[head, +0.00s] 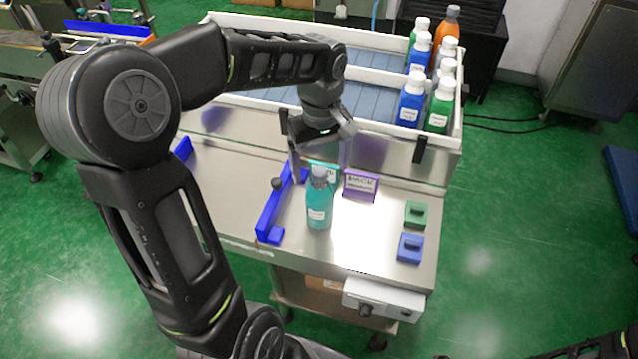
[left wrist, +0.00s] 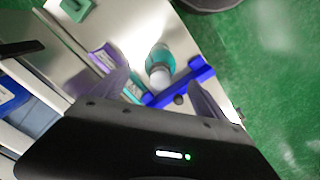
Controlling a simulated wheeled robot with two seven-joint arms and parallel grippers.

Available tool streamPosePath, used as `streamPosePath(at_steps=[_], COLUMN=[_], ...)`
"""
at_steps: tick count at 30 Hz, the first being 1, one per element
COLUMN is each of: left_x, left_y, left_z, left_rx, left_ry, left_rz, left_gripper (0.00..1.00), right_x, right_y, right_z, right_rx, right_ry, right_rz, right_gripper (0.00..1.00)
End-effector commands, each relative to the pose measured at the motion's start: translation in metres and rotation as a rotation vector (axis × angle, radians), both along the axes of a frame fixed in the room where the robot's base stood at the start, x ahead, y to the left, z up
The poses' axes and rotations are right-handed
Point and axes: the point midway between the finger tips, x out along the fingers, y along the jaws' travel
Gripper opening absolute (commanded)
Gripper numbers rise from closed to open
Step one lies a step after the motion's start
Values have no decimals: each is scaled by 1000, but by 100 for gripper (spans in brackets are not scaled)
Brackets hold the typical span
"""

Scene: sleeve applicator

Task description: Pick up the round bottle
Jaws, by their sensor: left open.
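In the left wrist view the bottle (left wrist: 160,62) shows from above, cap toward the camera, between and beyond the two fingers. My left gripper (head: 322,160) is open and empty, just behind and above the bottle's cap in the head view. I see no contact between its fingers and the bottle. My right gripper does not show; only a dark part of me is at the lower right of the head view.
The blue rail (head: 270,212) is left of the bottle. A purple labelled box (head: 361,186) and a teal one (head: 324,171) are behind it. Green (head: 415,214) and blue (head: 410,248) blocks lie at right. Several bottles stand in the white-walled conveyor (head: 391,146) behind. The table's front middle is clear.

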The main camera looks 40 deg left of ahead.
Motion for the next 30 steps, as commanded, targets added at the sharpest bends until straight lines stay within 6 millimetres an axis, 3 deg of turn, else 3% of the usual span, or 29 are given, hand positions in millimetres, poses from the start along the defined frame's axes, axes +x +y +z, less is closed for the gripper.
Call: streamPosePath(at_steps=[11,20,30], left_x=[0,0,-1], left_y=[0,-1,-1], left_z=[-1,-25,-28], left_rx=[-1,-2,-1], left_ry=[1,1,1], left_rz=[-2,-3,-2], left_gripper=[84,84,84], right_x=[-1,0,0], right_y=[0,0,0], right_z=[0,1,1], right_rx=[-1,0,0], right_ry=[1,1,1], right_rz=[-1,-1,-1], right_gripper=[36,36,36])
